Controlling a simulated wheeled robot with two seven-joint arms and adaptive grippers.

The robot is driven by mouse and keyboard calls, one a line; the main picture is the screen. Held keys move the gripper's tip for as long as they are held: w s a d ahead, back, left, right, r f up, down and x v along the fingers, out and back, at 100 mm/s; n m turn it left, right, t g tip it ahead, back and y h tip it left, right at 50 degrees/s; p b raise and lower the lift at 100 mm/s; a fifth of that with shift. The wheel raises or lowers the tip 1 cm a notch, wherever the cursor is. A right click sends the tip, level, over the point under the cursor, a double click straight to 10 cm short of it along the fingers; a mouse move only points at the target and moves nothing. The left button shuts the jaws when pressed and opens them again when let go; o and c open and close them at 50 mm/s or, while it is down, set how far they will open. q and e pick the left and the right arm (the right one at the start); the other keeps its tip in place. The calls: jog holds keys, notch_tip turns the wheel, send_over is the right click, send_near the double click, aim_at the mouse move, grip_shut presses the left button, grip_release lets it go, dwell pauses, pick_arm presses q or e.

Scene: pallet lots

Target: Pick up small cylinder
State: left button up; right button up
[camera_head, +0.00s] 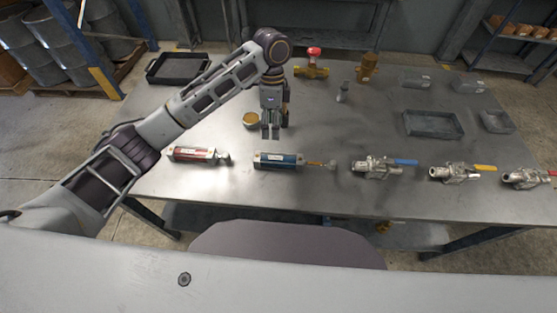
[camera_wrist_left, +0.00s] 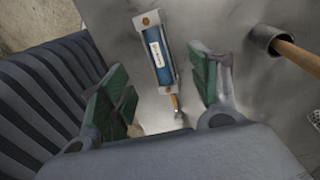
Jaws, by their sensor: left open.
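A blue cylinder (camera_head: 279,161) with a pale label and a thin orange-brown rod lies on the grey table near its front edge. A red cylinder (camera_head: 192,154) with a short rod lies to its left. My left gripper (camera_head: 270,132) points down behind the blue cylinder, apart from it. In the left wrist view the open green-padded fingers (camera_wrist_left: 160,82) are empty, with the blue cylinder (camera_wrist_left: 158,55) seen beyond and between them, its rod towards the gripper. My right gripper is not in view.
Several valves, one with a blue handle (camera_head: 378,166), lie along the front right of the table. A round brass-coloured part (camera_head: 250,119) is beside my gripper. A red-topped valve (camera_head: 312,66) stands behind. A grey tray (camera_head: 410,123) is at right, a black tray (camera_head: 152,75) at back left.

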aim_at(272, 157)
pick_arm(q)
jog(key=shift+s+f, duration=0.25)
jog(key=shift+f, duration=1.15)
jog(key=shift+s+f, duration=0.3)
jog(key=shift+f, duration=1.15)
jog(key=shift+s+f, duration=0.25)
jog(key=shift+f, duration=1.15)
jog(key=shift+f, duration=0.1)
jog(key=shift+s+f+p, duration=0.2)
jog(key=shift+s+f, duration=0.05)
jog(key=shift+f, duration=0.55)
jog(key=shift+s+f+p, duration=0.2)
jog(key=shift+s+f, duration=0.05)
jog(key=shift+f, duration=0.6)
jog(key=shift+s+f+p, duration=0.2)
jog(key=shift+s+f, duration=0.05)
jog(key=shift+f, duration=0.55)
jog(key=shift+r, duration=0.1)
grip_shut()
